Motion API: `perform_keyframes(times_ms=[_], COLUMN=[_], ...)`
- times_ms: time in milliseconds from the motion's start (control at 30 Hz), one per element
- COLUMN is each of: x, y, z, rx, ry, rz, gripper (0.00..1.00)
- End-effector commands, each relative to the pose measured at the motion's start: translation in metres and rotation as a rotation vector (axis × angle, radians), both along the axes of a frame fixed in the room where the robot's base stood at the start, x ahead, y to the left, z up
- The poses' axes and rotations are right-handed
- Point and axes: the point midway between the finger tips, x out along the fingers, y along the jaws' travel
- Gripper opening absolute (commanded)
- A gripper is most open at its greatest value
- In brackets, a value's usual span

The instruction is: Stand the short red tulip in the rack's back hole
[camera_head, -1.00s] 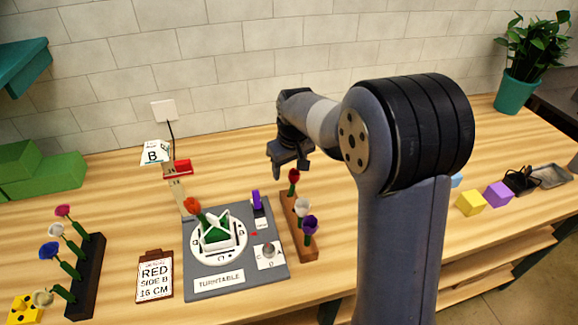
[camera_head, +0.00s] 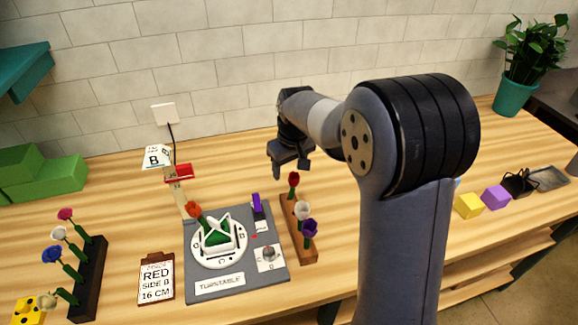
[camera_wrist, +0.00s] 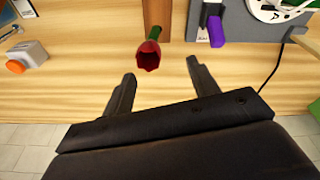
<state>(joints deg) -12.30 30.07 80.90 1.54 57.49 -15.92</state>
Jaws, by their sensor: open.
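A red tulip (camera_head: 293,180) stands upright at the far end of the brown wooden rack (camera_head: 290,228), with a white flower (camera_head: 301,210) and a purple flower (camera_head: 309,227) nearer the front. My gripper (camera_head: 290,170) is open and empty, just behind and above the red tulip. In the wrist view, the red tulip (camera_wrist: 148,56) shows its bloom just beyond my open fingertips (camera_wrist: 158,76), with its green stem running to the rack (camera_wrist: 157,14). The fingers do not touch it.
A card (camera_head: 156,278) reads "RED SIDE B 16 CM". A dark rack (camera_head: 90,280) with several flowers stands at left. A ruler post with a red slider (camera_head: 179,172) and a "B" sign (camera_head: 155,158) stand behind the turntable. Yellow (camera_head: 467,205) and purple (camera_head: 495,196) blocks lie right.

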Motion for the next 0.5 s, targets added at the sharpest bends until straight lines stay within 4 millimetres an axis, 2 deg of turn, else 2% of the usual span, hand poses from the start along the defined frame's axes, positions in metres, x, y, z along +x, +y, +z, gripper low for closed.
perform_keyframes(times_ms=[500], x=[-0.004], y=[-0.001], z=[0.022], rx=[0.000], ry=[0.001], rz=[0.000], gripper=[0.56])
